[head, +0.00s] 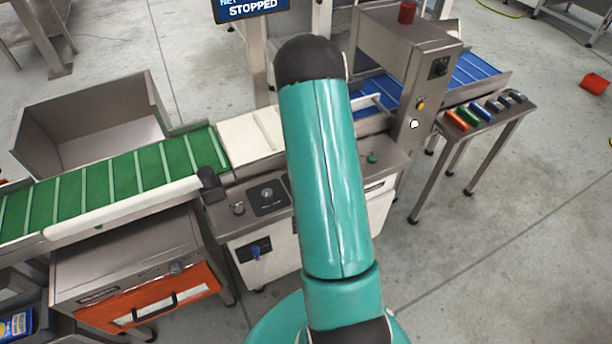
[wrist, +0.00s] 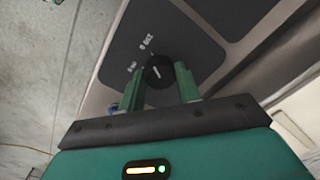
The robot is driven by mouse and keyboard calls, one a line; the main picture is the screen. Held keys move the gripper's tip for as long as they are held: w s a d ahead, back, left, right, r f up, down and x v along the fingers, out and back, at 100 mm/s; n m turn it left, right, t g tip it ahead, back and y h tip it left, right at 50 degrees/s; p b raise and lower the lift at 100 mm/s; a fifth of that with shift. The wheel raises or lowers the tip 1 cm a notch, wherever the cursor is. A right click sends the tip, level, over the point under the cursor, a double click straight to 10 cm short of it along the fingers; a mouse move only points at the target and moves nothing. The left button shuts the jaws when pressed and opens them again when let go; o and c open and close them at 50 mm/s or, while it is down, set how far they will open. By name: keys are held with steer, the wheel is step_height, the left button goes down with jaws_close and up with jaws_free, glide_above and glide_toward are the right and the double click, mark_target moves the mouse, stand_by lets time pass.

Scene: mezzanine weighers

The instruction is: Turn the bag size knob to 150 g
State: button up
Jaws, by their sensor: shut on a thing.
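The bag size knob (wrist: 154,76) is a round black knob with a white pointer line, on a dark panel (wrist: 180,30) in the wrist view. White markings sit beside it on the panel, turned and too small to read surely. My gripper (wrist: 160,84) has one green finger on each side of the knob and is shut on it. The finger tips partly hide the knob's sides. In the head view my teal arm reaches up across the middle and my gripper is hidden.
In the head view a green belt (head: 118,178) lies at left beside a steel bin (head: 92,125). A control deck (head: 268,196) with knobs is left of my arm. A steel housing (head: 405,60) with a red beacon (head: 407,12) stands at right. A screen (head: 250,6) reads STOPPED.

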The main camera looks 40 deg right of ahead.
steer(key=o, duration=1)
steer(key=shift+c, duration=0.2)
steer(key=shift+r, duration=0.1)
step_height(320, 180, up, 14)
steer(key=shift+s+d, duration=0.15)
steer(key=shift+s, duration=0.05)
steer(key=shift+f, duration=0.2)
